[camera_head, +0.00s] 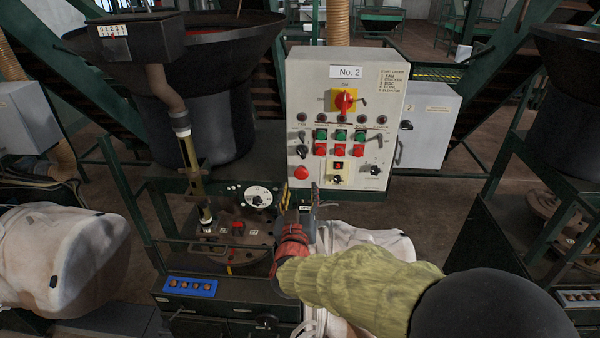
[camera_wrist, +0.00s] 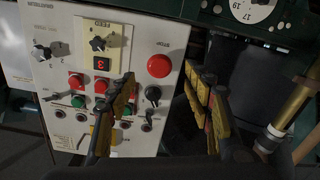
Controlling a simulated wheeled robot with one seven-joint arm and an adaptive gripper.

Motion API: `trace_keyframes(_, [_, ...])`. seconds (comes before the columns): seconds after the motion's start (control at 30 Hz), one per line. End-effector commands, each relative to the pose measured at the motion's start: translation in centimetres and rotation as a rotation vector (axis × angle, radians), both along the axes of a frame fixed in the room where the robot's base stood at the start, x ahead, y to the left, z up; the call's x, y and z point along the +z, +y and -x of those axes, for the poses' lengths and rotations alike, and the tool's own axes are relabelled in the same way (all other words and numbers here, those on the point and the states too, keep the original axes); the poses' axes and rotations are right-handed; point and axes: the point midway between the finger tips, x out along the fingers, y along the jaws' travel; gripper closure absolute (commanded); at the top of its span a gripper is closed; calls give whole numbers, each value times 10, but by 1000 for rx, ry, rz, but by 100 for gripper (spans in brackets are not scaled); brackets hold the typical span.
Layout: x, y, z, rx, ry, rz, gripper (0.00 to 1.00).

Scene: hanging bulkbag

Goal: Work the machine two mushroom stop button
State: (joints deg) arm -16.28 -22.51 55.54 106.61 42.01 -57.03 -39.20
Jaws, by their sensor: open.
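The control panel (camera_head: 347,120) marked "No. 2" stands upright at the picture's middle. Its red mushroom stop button (camera_head: 301,173) sits at the lower left of the panel face. In the wrist view, where the panel appears turned over, the mushroom button (camera_wrist: 159,66) shows large and round between the finger lines. My gripper (camera_head: 300,193) is open and empty, just below the button in the head view. In the wrist view my gripper (camera_wrist: 159,78) has its two yellow-and-black fingers spread on either side of the button. No contact with the button shows.
Red and green push buttons (camera_head: 340,142), a red-and-yellow rotary switch (camera_head: 345,101) and a selector dial (camera_head: 337,179) share the panel. A white dial (camera_head: 258,197) and a dark machine top lie to the left. A white bulk bag (camera_head: 365,242) hangs below the panel.

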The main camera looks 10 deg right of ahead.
Motion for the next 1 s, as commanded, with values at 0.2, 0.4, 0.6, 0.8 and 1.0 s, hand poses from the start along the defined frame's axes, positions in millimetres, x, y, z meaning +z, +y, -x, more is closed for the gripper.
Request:
trace_keyframes(0.2, [3,-6,-15,-5,-2,30,49])
trace_keyframes(0.4, [2,-16,-45,-5,-3,29,49])
trace_keyframes(0.6, [3,-23,-67,-2,-2,28,49])
trace_keyframes(0.8, [3,-25,-74,-2,-3,27,49])
trace_keyframes(1.0, [4,-25,-74,-1,-2,27,50])
